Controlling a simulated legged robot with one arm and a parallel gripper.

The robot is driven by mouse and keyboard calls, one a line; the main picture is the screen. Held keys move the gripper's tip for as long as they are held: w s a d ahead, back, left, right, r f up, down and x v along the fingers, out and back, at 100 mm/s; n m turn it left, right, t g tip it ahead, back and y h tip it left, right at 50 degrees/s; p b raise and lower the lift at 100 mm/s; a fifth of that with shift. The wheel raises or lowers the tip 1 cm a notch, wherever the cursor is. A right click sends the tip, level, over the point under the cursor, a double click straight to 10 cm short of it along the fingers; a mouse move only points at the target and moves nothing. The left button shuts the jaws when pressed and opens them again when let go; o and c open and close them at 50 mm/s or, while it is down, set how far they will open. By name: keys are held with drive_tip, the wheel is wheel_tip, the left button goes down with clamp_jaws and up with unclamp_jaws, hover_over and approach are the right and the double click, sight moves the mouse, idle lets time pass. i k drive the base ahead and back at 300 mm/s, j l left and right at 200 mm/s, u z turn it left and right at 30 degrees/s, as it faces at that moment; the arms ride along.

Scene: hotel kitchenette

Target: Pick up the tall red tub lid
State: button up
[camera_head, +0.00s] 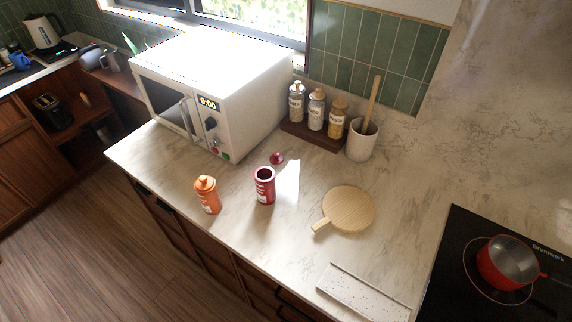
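A small dark red lid (277,158) lies on the marble counter, between the microwave and an open red tub. The tall red tub (265,186) stands upright with its top open and a pale label on its side. The lid is just behind and slightly right of the tub, apart from it. An orange tub (207,195) with its orange lid on stands to the left of the red tub. My gripper is not in view.
A white microwave (235,85) stands behind the lid at left. A dark rack (312,135) with several jars and a utensil crock (361,141) stand at the back. A round wooden board (349,209) lies right; a red pot (505,264) is on the cooktop. Counter right of the lid is clear.

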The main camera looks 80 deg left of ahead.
sight(276, 158)
drive_tip(key=u, duration=2.85)
